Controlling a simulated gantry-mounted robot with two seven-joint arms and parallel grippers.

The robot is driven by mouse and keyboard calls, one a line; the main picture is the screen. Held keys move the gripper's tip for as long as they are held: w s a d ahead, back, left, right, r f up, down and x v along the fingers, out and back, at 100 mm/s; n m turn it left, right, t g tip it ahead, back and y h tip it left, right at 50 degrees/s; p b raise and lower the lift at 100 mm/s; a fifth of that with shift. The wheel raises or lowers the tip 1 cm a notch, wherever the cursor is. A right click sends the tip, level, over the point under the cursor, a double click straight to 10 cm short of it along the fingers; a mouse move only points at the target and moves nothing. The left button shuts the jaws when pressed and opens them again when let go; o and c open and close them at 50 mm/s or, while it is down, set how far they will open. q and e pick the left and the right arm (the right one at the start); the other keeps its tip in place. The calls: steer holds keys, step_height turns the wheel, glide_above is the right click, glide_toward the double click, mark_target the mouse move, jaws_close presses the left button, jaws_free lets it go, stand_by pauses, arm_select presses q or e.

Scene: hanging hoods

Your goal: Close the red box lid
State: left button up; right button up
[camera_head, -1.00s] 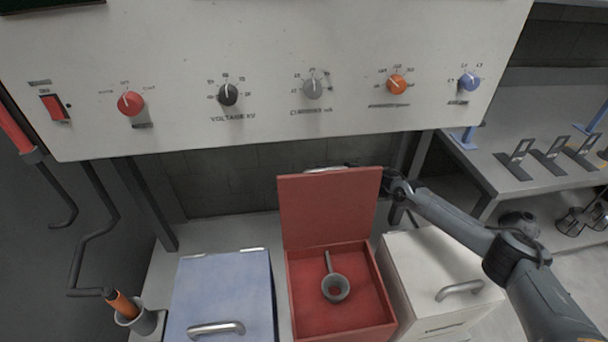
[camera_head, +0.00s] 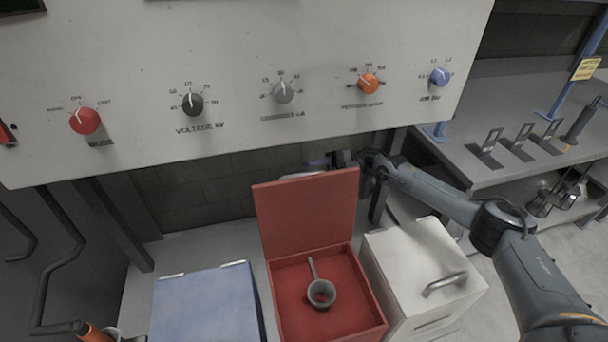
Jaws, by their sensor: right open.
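The red box (camera_head: 375,325) stands on the bench with its lid (camera_head: 307,213) raised about upright at the back. A grey ladle-like cup with a handle (camera_head: 318,286) lies inside it. My right arm comes in from the right, over the white box. My right gripper (camera_head: 335,160) is behind the top right corner of the raised lid. It is partly hidden by the lid, and I cannot tell whether it touches it. My left gripper is not in view.
A blue box (camera_head: 205,308) stands left of the red box and a white box (camera_head: 418,268) with a handle stands right. Both are shut. A panel with several knobs (camera_head: 250,90) hangs above, close over the lid. A side bench (camera_head: 480,165) is at right.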

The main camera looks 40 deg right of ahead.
steer(key=shift+x, duration=1.75)
steer(key=shift+d, duration=0.1)
jaws_close()
